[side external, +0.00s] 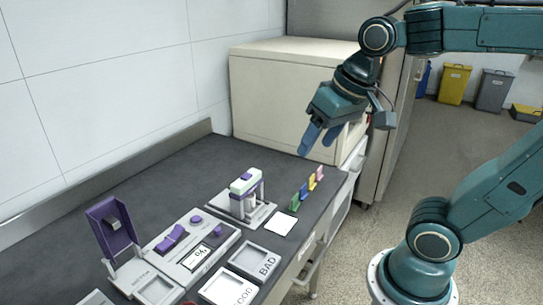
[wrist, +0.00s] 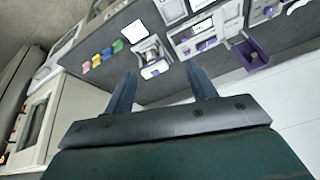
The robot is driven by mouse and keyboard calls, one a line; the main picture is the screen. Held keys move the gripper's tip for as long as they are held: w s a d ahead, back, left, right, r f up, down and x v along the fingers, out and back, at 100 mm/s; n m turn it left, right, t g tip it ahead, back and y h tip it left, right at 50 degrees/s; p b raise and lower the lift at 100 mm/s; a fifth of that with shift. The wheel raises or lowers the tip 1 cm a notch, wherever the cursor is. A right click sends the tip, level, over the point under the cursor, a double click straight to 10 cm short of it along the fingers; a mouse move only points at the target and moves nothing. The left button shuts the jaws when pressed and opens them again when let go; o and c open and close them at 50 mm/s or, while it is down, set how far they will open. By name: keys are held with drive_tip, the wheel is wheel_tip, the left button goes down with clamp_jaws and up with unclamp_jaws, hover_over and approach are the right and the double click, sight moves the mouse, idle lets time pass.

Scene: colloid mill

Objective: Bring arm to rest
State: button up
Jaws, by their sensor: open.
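My gripper (side external: 320,140) is raised above the far right part of the dark bench (side external: 180,163), in front of the cream cabinet. Its two blue fingers are apart with nothing between them. In the wrist view my gripper (wrist: 162,88) also shows its fingers spread and empty, with the bench beyond them. My arm reaches in from the right in the side view.
On the bench stand a small white-and-purple device (side external: 245,195), several coloured tabs (side external: 308,188), a grey control unit (side external: 193,247), a purple-lidded device (side external: 112,235) and trays marked BAD (side external: 255,260) and GOOD (side external: 228,289). The cream cabinet (side external: 285,90) stands behind. Bins (side external: 455,84) stand on the floor.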

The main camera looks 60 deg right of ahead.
drive_tip(key=s+n, duration=0.1)
drive_tip(key=s+f+n, duration=0.1)
drive_tip(key=s, duration=0.1)
drive_tip(key=s+a+f+n+t, duration=0.1)
drive_tip(key=s, duration=0.1)
drive_tip(key=shift+f, duration=0.1)
idle(1.5)
